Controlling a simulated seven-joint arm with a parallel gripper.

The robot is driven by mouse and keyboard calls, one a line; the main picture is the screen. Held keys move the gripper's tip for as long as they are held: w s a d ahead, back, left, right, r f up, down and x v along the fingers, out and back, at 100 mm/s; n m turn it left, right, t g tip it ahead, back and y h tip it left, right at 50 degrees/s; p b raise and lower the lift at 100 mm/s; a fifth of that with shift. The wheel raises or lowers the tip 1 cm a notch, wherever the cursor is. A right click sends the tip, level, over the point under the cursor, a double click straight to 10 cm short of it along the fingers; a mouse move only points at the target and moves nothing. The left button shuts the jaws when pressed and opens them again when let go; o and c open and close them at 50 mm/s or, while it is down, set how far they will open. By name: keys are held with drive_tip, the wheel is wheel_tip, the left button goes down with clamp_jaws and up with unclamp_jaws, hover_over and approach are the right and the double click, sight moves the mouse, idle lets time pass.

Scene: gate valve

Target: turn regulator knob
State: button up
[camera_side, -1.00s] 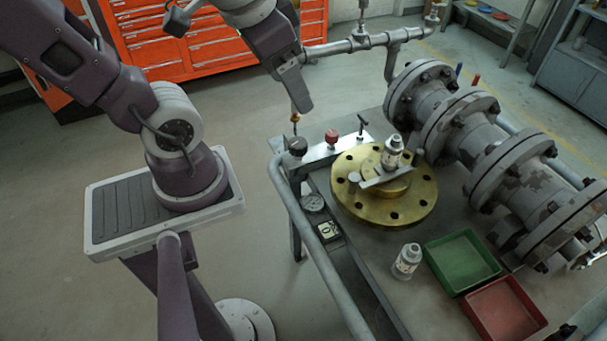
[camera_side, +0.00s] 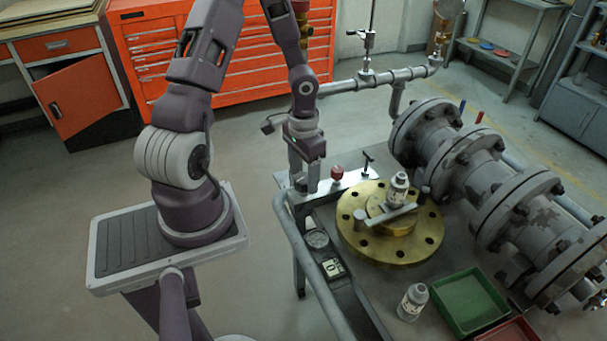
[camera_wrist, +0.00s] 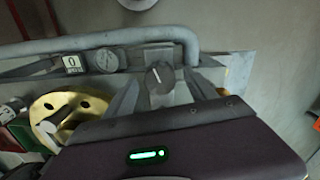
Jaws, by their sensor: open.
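The black regulator knob (camera_wrist: 160,76) has a white pointer line and sits on the grey panel in the wrist view. My gripper (camera_wrist: 166,90) is open, with one finger on each side of the knob. I cannot tell whether either finger touches it.
A round gauge (camera_side: 318,240) and a counter (camera_side: 333,267) are in front. A brass flange (camera_side: 425,240) carries a bar and a bottle. A green tray (camera_side: 468,302) and another bottle (camera_side: 412,302) stand nearer. A pipe rail (camera_side: 310,270) runs along the bench's left edge.

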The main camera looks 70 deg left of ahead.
sight(303, 178)
drive_tip(key=shift+f, duration=0.2)
drive_tip(key=c, duration=1.4)
drive_tip(key=shift+m, duration=1.1)
drive_tip(key=o, duration=1.4)
wheel_tip(303, 178, up, 6)
drive_tip(key=shift+r, duration=0.6)
